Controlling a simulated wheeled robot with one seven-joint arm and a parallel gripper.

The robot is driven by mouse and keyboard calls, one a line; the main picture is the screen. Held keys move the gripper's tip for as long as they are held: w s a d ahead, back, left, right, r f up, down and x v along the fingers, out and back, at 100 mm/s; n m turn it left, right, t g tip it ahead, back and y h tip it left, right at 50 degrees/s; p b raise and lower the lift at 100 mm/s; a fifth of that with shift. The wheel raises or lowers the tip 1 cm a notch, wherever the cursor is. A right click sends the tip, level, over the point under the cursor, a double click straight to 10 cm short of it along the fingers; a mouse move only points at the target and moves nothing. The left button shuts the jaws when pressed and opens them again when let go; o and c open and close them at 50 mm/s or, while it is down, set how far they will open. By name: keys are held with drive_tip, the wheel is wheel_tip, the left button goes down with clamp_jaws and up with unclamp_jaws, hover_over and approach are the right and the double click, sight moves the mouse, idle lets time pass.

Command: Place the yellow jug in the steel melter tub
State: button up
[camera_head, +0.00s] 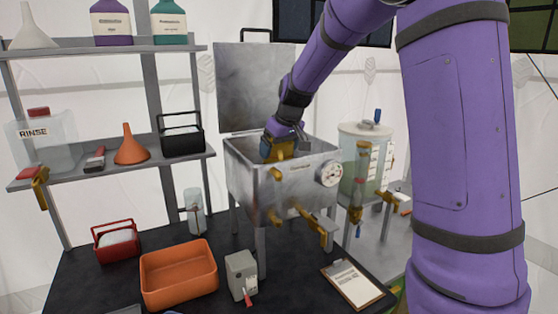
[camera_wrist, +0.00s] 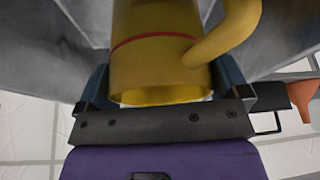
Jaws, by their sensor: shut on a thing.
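The yellow jug (camera_wrist: 160,60) fills the middle of the wrist view, with a red line around it and its handle at the right. My gripper (camera_wrist: 165,85) is shut on the jug, one finger on each side. In the head view my gripper (camera_head: 285,140) reaches down into the open top of the steel melter tub (camera_head: 265,187). Part of the jug (camera_head: 278,150) shows there inside the tub's mouth, and its lower part is hidden by the front wall. I cannot tell whether it touches the tub floor. The tub's lid stands raised at the back.
A translucent tank (camera_head: 362,160) stands right of the tub. An orange tray (camera_head: 180,274), a red caddy (camera_head: 117,240), a grey box (camera_head: 240,276) and a clipboard (camera_head: 353,284) lie on the dark table. Shelves at left hold an orange funnel (camera_head: 130,148) and a black caddy (camera_head: 182,136).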

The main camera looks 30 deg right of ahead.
drive_tip(key=shift+f, duration=1.85)
drive_tip(key=o, duration=0.9)
drive_tip(key=shift+f, duration=0.15)
drive_tip(key=shift+o, duration=0.2)
